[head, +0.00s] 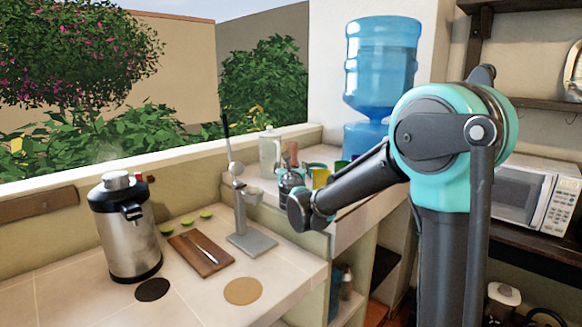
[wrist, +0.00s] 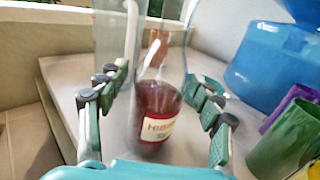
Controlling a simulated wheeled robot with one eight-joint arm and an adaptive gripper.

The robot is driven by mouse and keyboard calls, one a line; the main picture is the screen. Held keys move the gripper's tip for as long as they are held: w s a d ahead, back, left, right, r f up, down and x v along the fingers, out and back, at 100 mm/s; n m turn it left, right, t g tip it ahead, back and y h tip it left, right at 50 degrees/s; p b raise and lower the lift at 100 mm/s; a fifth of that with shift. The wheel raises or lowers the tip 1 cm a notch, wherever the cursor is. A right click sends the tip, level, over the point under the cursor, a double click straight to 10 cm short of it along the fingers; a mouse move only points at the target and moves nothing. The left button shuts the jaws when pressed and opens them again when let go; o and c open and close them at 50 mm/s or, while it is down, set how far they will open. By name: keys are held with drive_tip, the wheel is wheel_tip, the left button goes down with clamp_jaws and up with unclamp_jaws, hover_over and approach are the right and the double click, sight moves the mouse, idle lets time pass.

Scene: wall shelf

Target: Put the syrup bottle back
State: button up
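The syrup bottle (wrist: 157,108) stands on the pale counter in the wrist view. Gaps show between the fingers and the glass. In the head view my gripper (head: 291,178) is over the counter behind the low wall, and it hides most of the bottle.
A clear pitcher (wrist: 112,42) stands just behind the bottle on the left. A green mug (wrist: 284,142), a purple mug (wrist: 289,105) and a blue water jug (wrist: 268,62) are on the right. A yellow mug (head: 320,178) is close to my gripper. A lever press (head: 246,205) stands on the tiled counter.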

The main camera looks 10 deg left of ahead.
drive_tip(key=shift+r, duration=0.2)
drive_tip(key=s+d, duration=0.1)
drive_tip(key=s, duration=1.1)
drive_tip(key=shift+d, duration=0.15)
